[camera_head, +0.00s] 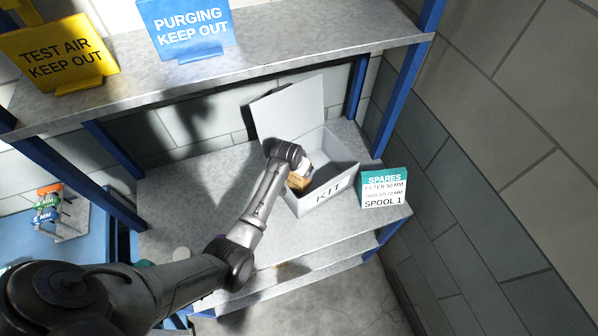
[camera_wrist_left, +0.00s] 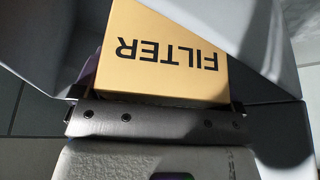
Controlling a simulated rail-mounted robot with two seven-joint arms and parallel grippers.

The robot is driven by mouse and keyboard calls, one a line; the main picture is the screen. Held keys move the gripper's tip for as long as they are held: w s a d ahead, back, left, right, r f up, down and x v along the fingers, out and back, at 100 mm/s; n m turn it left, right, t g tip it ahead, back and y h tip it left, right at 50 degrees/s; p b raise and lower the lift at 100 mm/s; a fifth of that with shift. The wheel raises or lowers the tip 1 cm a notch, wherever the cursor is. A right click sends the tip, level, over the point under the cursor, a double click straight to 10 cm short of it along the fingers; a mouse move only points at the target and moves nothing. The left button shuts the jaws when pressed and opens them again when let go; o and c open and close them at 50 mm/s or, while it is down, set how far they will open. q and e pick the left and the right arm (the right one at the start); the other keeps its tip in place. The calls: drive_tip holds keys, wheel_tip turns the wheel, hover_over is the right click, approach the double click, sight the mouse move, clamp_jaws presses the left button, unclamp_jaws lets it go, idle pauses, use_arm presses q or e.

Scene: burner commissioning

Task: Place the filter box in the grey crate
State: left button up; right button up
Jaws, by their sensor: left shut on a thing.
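The filter box (camera_wrist_left: 165,25) is a tan box with black FILTER lettering, upside down in the left wrist view. My left gripper (camera_wrist_left: 155,102) is shut on it. In the head view the filter box (camera_head: 297,183) shows as a small tan patch under my left gripper (camera_head: 302,174), at the opening of the grey crate. The grey crate (camera_head: 328,194) is marked KIT, and its lid stands open at the back. Its pale walls (camera_wrist_left: 40,45) flank the box in the left wrist view. My arm hides part of the crate, and I cannot tell whether the box touches its floor. My right gripper is not in view.
A teal and white SPARES sign (camera_head: 384,188) stands right of the crate. The upper shelf (camera_head: 280,42) carries yellow TEST AIR (camera_head: 60,55) and blue PURGING (camera_head: 185,28) keep-out signs. Blue posts frame the shelf.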

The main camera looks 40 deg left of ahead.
use_arm(q)
drive_tip(key=shift+f, duration=1.45)
drive_tip(key=shift+f, duration=0.15)
drive_tip(key=shift+f, duration=0.1)
drive_tip(key=o, duration=0.8)
drive_tip(key=shift+c, duration=0.2)
